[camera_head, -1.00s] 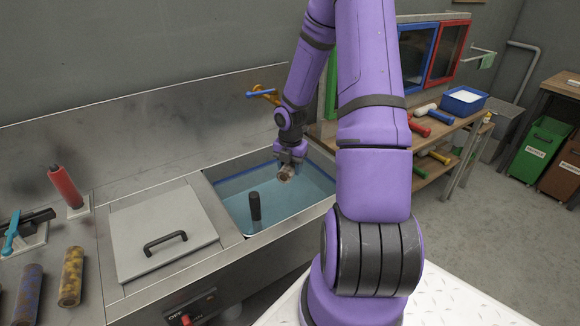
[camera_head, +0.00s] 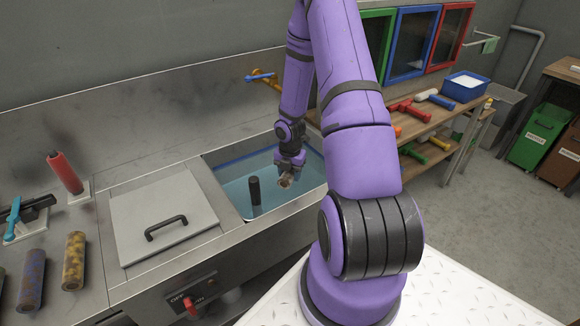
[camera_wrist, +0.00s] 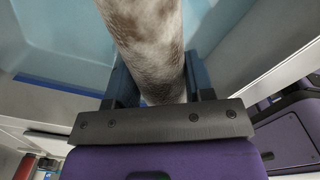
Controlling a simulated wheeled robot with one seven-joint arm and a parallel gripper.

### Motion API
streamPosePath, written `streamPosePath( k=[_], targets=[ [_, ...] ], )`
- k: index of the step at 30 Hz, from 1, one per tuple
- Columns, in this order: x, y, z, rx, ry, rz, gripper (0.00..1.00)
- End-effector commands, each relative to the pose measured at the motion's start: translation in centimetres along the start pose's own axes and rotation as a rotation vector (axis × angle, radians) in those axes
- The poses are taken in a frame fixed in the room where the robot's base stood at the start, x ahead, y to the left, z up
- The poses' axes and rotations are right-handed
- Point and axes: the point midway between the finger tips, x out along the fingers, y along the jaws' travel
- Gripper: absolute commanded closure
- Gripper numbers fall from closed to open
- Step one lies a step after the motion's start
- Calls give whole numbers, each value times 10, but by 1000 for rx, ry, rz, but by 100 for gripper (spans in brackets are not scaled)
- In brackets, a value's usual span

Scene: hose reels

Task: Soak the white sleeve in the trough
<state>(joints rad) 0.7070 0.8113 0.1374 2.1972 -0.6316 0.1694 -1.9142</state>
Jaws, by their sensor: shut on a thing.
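My gripper (camera_head: 287,176) is over the right part of the water-filled trough (camera_head: 227,187), pointing down. It is shut on the sleeve (camera_wrist: 152,42), a whitish cylinder with brownish-grey mottled patches in the wrist view. In the head view only a small end of the sleeve shows below the jaws, close to the water. I cannot tell whether it touches the water. A dark upright post (camera_head: 254,191) stands in the trough to the left of my gripper.
A lid with a black handle (camera_head: 166,226) covers the counter left of the trough. A tap with a blue handle (camera_head: 260,77) is on the back wall. A shelf at right holds coloured pieces and a blue tub (camera_head: 465,88).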

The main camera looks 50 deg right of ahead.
Motion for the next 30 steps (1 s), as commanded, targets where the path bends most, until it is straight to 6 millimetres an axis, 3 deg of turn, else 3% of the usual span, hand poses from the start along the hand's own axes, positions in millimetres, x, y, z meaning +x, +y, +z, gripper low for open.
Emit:
streamPosePath(
  k=[30],
  targets=[
    [105,0,-1,-1,2,-1,76]
  ],
)
